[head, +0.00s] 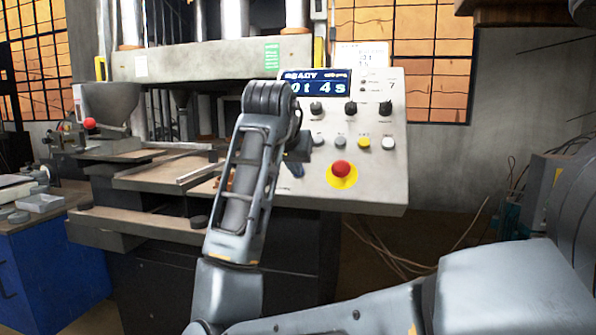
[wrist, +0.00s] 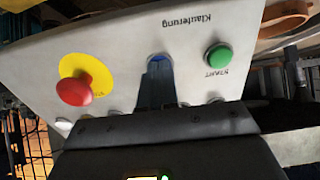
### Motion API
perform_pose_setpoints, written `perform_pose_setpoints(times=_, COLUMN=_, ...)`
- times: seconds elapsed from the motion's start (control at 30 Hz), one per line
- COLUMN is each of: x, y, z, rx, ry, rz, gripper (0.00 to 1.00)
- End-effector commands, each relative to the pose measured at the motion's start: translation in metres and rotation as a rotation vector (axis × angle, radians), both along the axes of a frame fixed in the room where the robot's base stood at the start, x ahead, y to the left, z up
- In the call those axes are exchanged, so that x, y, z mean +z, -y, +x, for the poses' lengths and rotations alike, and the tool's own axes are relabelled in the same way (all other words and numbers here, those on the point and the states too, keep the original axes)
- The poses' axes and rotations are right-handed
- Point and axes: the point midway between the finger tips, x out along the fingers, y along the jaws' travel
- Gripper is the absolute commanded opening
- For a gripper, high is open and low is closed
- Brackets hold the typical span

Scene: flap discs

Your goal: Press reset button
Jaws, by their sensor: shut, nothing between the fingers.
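The control panel (head: 375,180) faces me on the press. In the wrist view my gripper's narrow shut fingers (wrist: 156,88) reach up to the panel between the red emergency knob and the green START button (wrist: 217,56). A bright blue patch (wrist: 158,58) shows at the fingertips, perhaps a blue button mostly covered by them. I cannot tell if the fingers touch it. No reset label is readable. In the head view my gripper (head: 298,148) is at the panel's left side, partly behind my own arm, with a bit of blue just below it.
The red emergency knob (head: 341,168) on its yellow disc sits right of my gripper in the head view. Dark knobs (head: 351,109) and small buttons, including a yellow one (head: 363,142), lie above it. The display (head: 325,85) reads READY. The press table (head: 150,180) stands left.

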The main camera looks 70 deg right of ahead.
Motion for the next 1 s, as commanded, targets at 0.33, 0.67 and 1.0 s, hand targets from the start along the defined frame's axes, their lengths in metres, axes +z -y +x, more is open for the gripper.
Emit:
perform_pose_setpoints(times=0.33, x=-0.0007, y=0.0013, z=-0.0003, rx=-0.001, ry=-0.001, rz=0.0, gripper=0.0)
perform_pose_setpoints(times=0.67, x=-0.0017, y=0.0023, z=-0.0004, rx=-0.001, ry=0.0, rz=0.0, gripper=0.0)
perform_pose_setpoints(times=1.0, x=0.0058, y=-0.0039, z=-0.0008, rx=-0.001, ry=0.0, rz=0.0, gripper=0.0)
